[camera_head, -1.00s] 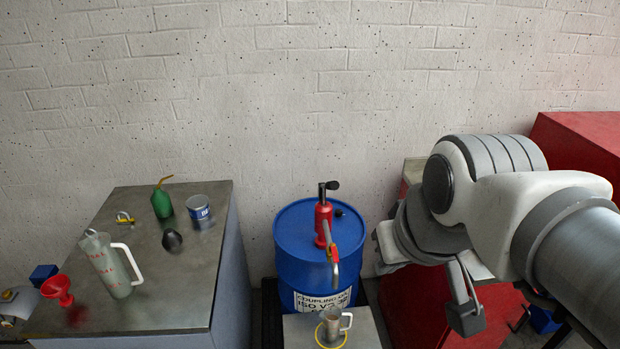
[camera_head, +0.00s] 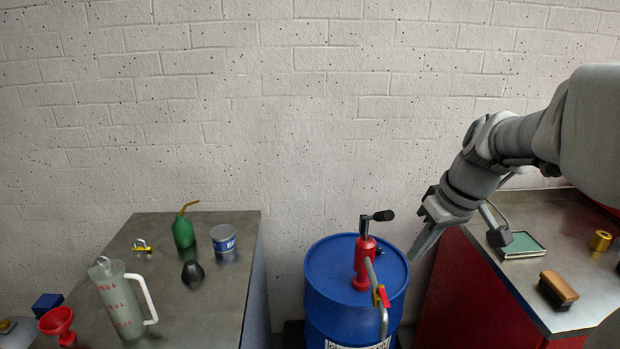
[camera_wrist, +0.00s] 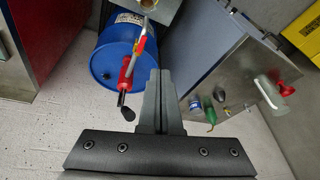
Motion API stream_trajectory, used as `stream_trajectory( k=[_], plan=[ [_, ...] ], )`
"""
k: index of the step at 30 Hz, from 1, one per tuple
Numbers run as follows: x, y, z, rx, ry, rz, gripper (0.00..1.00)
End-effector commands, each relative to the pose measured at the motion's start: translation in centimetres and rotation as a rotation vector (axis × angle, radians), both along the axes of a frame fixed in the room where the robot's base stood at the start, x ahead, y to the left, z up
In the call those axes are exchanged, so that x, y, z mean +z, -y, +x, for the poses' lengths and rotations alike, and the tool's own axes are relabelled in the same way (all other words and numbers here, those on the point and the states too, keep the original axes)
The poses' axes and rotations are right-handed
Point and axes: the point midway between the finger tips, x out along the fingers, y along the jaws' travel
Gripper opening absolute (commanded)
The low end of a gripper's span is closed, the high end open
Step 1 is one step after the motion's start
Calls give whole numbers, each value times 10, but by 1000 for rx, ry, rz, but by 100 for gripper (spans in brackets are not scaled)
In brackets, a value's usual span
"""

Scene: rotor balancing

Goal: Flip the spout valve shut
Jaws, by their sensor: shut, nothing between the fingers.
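The blue drum (camera_head: 335,285) stands at the lower middle of the head view, with a red hand pump (camera_head: 364,262) upright on its lid. A grey spout (camera_head: 372,275) curves down from the pump, and the spout valve (camera_head: 381,296), with a red and yellow part, sits on it. My gripper (camera_head: 416,254) is shut and empty, right of the pump and apart from it. In the wrist view my gripper (camera_wrist: 158,75) points toward the drum (camera_wrist: 107,60), and the pump (camera_wrist: 127,70) and spout (camera_wrist: 139,45) lie left of the fingers. The valve's setting is too small to tell.
A left bench holds a measuring jug (camera_head: 118,300), a green oil can (camera_head: 183,232), a blue-labelled tin (camera_head: 224,238) and a red funnel (camera_head: 58,321). A red cabinet (camera_head: 470,295) at right carries a brush (camera_head: 558,289) and a green pad (camera_head: 522,245).

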Motion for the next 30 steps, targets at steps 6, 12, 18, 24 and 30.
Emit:
stream_trajectory(
  k=[6, 12, 18, 24, 30],
  plan=[
    [-72, 42, 29, -68, -18, 165, 0],
    [-118, 80, 46, -124, 12, 299, 0],
    [-141, 103, 55, -155, 44, 374, 0],
    [-144, 108, 57, -162, 54, 391, 0],
    [-144, 108, 57, -162, 53, 390, 0]
  ],
)
